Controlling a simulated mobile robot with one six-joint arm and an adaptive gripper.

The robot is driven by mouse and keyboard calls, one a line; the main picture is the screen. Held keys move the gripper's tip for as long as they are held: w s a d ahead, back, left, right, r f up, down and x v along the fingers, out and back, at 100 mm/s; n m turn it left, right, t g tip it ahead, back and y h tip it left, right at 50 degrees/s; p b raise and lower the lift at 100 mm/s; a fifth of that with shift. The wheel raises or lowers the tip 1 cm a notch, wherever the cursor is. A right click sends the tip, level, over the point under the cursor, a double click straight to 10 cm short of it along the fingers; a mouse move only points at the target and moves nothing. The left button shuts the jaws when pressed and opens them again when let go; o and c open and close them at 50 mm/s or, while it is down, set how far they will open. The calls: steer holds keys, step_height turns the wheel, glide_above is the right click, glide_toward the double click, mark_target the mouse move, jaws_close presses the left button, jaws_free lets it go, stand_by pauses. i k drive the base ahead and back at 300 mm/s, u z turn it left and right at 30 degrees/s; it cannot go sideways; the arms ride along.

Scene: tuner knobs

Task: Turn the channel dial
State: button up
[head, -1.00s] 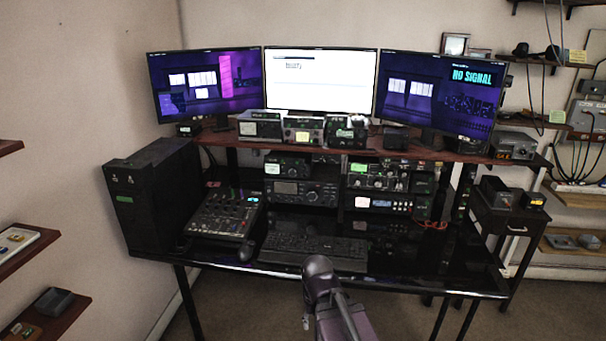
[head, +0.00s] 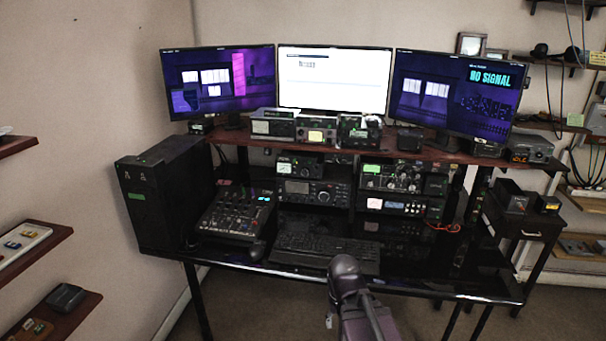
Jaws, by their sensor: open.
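A radio transceiver (head: 313,193) with a round knob (head: 323,197) on its front stands on the lower desk level, below the shelf. Smaller radio units with several knobs (head: 392,173) stand to its right. Which knob is the channel dial cannot be told at this size. Part of my dark arm shows at the bottom middle, in front of the desk edge. My gripper's fingertips are not visible, and nothing of mine is seen touching a dial.
The black desk (head: 300,262) carries a keyboard (head: 325,250), a mixer (head: 236,215) and a mouse (head: 257,250). A black tower case (head: 165,195) stands at the left. Three monitors (head: 333,78) stand on the red-brown shelf (head: 240,138). Floor is free in front.

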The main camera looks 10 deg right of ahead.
mark_target(305, 172)
steer(key=u, duration=0.05)
steer(key=i, duration=1)
steer(key=z, duration=0.05)
